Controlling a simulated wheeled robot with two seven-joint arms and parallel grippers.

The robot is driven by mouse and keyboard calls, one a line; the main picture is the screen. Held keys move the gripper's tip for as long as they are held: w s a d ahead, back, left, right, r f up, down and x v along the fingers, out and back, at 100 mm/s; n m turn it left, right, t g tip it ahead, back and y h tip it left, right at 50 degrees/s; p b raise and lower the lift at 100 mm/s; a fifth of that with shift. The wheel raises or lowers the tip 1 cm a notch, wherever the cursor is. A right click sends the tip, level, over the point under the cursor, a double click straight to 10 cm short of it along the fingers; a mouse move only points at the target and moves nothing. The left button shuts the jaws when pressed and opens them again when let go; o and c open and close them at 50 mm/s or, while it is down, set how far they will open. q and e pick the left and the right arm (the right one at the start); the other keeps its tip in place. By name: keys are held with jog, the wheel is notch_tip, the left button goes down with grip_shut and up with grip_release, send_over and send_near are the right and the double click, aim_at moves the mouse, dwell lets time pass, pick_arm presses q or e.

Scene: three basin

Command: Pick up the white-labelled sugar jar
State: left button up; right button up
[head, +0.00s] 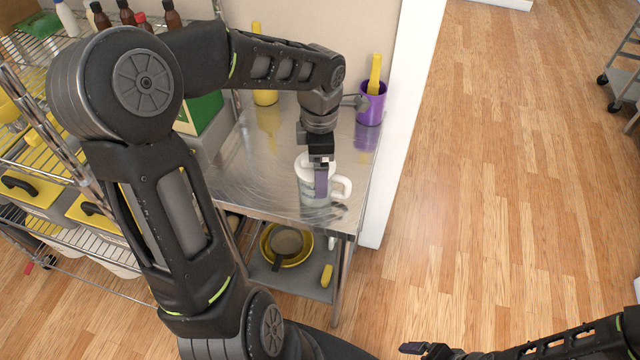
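A white jar (307,190) with a handle on its right side stands upright on the steel table (250,165), near its front right part. It looks like the sugar jar, but its label cannot be read. My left gripper (321,180) points down over the jar and overlaps it, hiding part of its top and front. Whether the fingers are closed on the jar cannot be made out. My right gripper (424,349) is low at the bottom edge, away from the table, and its finger gap is unclear.
A purple cup (371,105) with a yellow utensil stands at the table's back right, beside a white wall edge (405,110). Yellow and grey pans (286,243) lie on the lower shelf. Wire shelves (40,165) fill the left. Wooden floor is open at right.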

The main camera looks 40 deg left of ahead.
pick_arm(q)
jog(key=shift+f, duration=1.6)
jog(key=c, duration=1.6)
